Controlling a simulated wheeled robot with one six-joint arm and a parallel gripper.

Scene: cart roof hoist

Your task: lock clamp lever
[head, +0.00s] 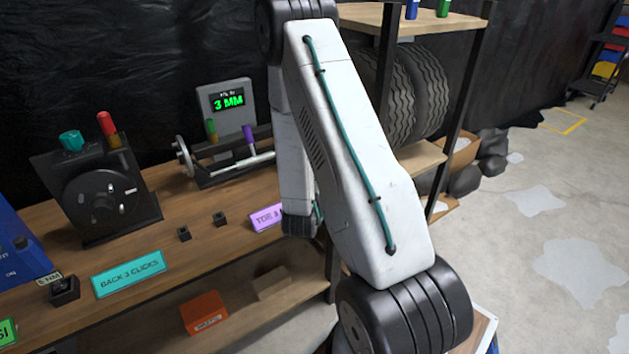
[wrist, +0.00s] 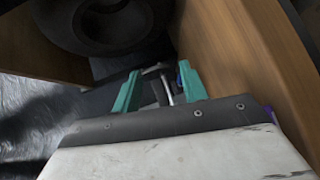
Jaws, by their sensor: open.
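My gripper (wrist: 160,84) shows in the wrist view with its two teal fingers apart. A thin pale rod shows between or beyond the fingers, and I cannot tell what it belongs to. A fixture with a metal rod (head: 238,168) stands on the bench, with a purple lever (head: 249,135) and a green lever (head: 211,131). A black dial unit (head: 100,193) at left carries a red-topped lever (head: 107,125) and a teal knob (head: 71,140). I cannot tell which lever is the clamp lever.
A display (head: 227,101) reads 3 MM. A teal sign (head: 128,272) says BACK 3 CLICKS; a purple sign (head: 268,217) is partly hidden. Small black blocks (head: 220,219) sit on the bench. Tyres (head: 430,92) fill a rack at right. Floor is open at far right.

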